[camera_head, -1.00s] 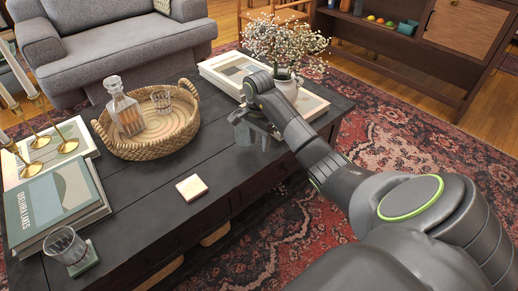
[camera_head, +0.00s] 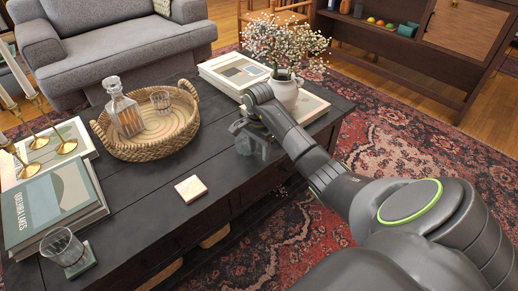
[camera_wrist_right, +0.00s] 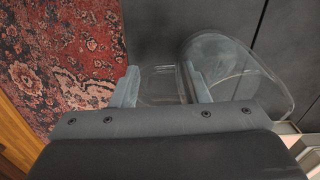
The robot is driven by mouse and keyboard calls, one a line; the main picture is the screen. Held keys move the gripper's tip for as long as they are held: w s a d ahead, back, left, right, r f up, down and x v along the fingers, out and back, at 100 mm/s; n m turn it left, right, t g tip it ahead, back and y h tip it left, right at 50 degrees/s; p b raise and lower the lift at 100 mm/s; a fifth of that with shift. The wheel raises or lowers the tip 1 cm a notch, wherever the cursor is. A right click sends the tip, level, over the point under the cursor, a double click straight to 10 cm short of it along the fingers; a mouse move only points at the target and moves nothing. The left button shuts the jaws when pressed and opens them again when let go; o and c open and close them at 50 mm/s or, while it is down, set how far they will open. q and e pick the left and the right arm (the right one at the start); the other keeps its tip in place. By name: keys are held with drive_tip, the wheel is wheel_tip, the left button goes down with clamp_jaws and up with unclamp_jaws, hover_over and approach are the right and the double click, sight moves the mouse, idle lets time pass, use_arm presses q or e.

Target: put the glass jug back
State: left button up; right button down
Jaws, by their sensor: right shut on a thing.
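My right gripper (camera_head: 250,130) is shut on the clear glass jug (camera_head: 244,146), over the front right part of the dark coffee table (camera_head: 150,205). In the right wrist view, the gripper (camera_wrist_right: 160,84) has its fingers on either side of a narrow glass part, which looks like the handle. The round jug body (camera_wrist_right: 240,82) shows to the right of the fingers. The arm hides much of the jug in the head view. I cannot tell whether its base touches the table. A square pale coaster (camera_head: 190,188) lies bare on the table. My left gripper is not in view.
A wicker tray (camera_head: 150,150) holds a stoppered decanter (camera_head: 124,112) and a tumbler (camera_head: 160,101). A flower vase (camera_head: 285,92) on books stands close behind my right wrist. Another glass (camera_head: 64,248), books (camera_head: 50,205) and brass candlesticks (camera_head: 37,142) are at left. The table around the coaster is clear.

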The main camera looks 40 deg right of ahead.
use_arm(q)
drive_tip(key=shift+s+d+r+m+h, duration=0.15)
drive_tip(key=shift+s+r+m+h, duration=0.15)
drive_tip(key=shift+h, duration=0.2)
use_arm(e)
drive_tip(key=c, duration=0.8)
unclamp_jaws()
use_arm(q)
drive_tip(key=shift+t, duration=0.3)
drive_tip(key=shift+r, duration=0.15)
